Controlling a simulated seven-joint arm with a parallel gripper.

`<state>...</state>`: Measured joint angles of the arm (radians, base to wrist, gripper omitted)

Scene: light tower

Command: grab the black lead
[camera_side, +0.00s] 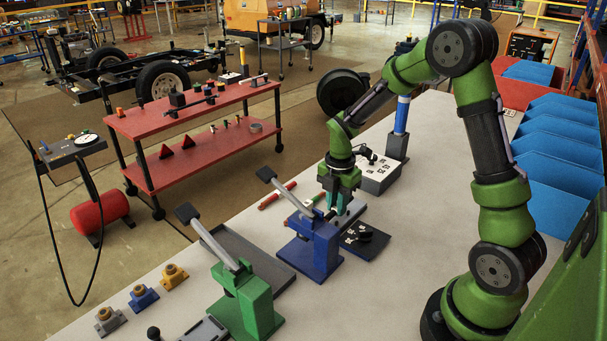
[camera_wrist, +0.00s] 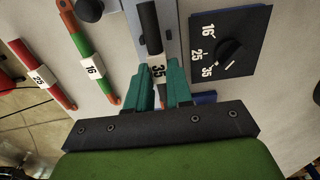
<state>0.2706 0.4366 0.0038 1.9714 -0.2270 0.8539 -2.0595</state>
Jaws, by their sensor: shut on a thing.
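The black lead (camera_wrist: 148,27), with a white tag marked 35, lies lengthwise between the teal fingers of my gripper (camera_wrist: 158,78) in the wrist view. The fingers are shut on it around the tag. Part of it is hidden by the fingers. In the side view my gripper (camera_side: 335,207) points down just behind the blue lever press (camera_side: 312,246); the black lead cannot be made out clearly there.
A red lead (camera_wrist: 42,76) tagged 25 and a green lead (camera_wrist: 90,66) tagged 16 lie to the left. A black dial plate (camera_wrist: 262,22) marked 16, 25, 35 is close on the right. A green lever press (camera_side: 245,300) stands nearer the side camera.

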